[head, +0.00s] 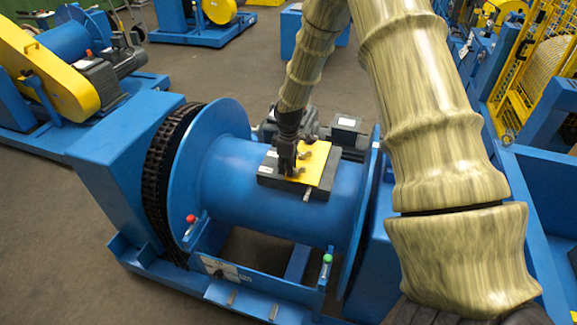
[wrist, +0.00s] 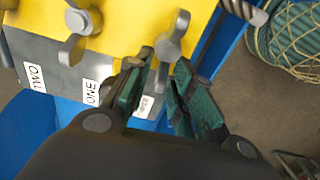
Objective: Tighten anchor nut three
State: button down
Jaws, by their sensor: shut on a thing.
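A yellow plate (head: 320,160) on a dark block sits on top of the blue drum (head: 235,185); it also shows in the wrist view (wrist: 120,25). Grey wing nuts stand along the plate's edge. One wing nut (wrist: 80,22) stands by the label ONE (wrist: 90,92), and the label TWO (wrist: 35,77) is left of it. My gripper (head: 287,160) reaches down onto the plate. In the wrist view its green-padded fingers (wrist: 163,75) are shut on the end wing nut (wrist: 179,28), right of ONE. The label below this nut (wrist: 144,106) is partly hidden and unreadable.
A cable end (wrist: 243,10) sticks out near the held nut. A dark chain (head: 165,165) runs by the left drum flange. A red knob (head: 190,218) and a green knob (head: 327,258) stand on the front frame. Open floor (head: 60,240) lies left.

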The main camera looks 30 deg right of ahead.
jog(key=shift+w+r+m, duration=0.1)
jog(key=shift+w+m, duration=0.1)
jog(key=shift+m, duration=0.1)
dwell(0.4)
jog(key=c, duration=1.6)
grip_release()
jog(key=shift+o, duration=0.2)
jog(key=shift+d, duration=0.1)
jog(key=shift+s+r, duration=0.15)
jog(key=shift+r, duration=1.85)
jog(key=shift+s+r, duration=0.1)
jog(key=shift+r, duration=1.85)
